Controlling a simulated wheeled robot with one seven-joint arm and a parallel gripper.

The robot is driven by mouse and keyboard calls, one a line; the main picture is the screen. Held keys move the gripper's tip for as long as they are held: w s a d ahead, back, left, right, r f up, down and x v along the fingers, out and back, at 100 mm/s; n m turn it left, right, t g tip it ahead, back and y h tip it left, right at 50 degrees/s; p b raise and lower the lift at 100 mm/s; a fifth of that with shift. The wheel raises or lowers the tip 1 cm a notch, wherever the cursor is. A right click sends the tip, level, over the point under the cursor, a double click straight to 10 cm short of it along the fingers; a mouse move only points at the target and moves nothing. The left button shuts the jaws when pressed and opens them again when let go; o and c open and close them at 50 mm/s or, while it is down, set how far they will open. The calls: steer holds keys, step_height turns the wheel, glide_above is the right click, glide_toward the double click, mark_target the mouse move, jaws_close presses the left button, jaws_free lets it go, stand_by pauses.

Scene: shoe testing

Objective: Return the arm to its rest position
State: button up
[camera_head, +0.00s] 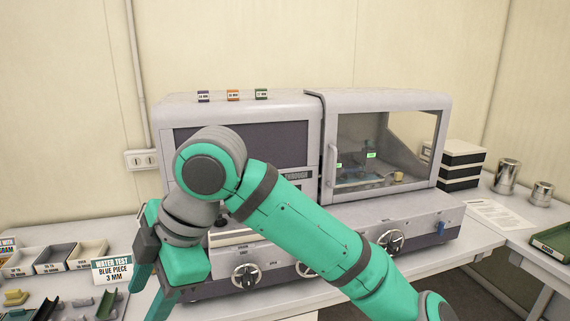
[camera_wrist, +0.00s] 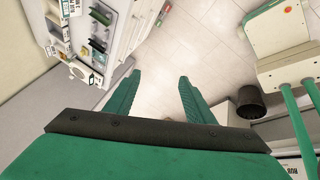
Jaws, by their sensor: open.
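My green arm reaches across the head view from the lower right, bent at a joint in front of the grey testing machine (camera_head: 240,108). My gripper (camera_head: 150,290) hangs at the left of the machine, its fingers pointing down near the bench's front edge. In the wrist view my gripper (camera_wrist: 158,92) is open, with two green fingers apart and nothing between them. The floor (camera_wrist: 160,60) shows past the fingertips. The arm hides part of the machine's front.
Small bins (camera_head: 50,260) and a "WATER TEST" sign (camera_head: 112,271) stand on the bench at left. The machine's windowed chamber (camera_head: 385,150) is at right, beside stacked boxes (camera_head: 460,165) and metal containers (camera_head: 507,176). The wrist view shows a dark bin (camera_wrist: 250,103) on the floor.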

steer(key=w+a+f+m+t+y, duration=0.5)
steer(key=w+a+f+m+y, duration=0.15)
steer(key=w+m+y, duration=0.35)
steer(key=d+f+m+t+h, duration=0.3)
steer(key=d+f+m+t, duration=0.3)
steer(key=f, duration=0.4)
steer(key=d+f+m+t+h, duration=0.35)
steer(key=f+m+t, duration=0.25)
steer(key=f+m, duration=0.3)
steer(key=s+d+f+m+h, duration=0.4)
steer(key=s+d+f+h, duration=0.4)
steer(key=s+d+f, duration=0.5)
steer(key=s+d+f+n, duration=0.1)
steer(key=s+d, duration=0.1)
steer(key=s, duration=0.8)
steer(key=s+d+f+n+g+h, duration=0.1)
steer(key=s+d, duration=0.2)
steer(key=s, duration=0.8)
steer(key=shift+s+n, duration=0.2)
steer(key=shift+n, duration=0.2)
steer(key=shift+h, duration=0.25)
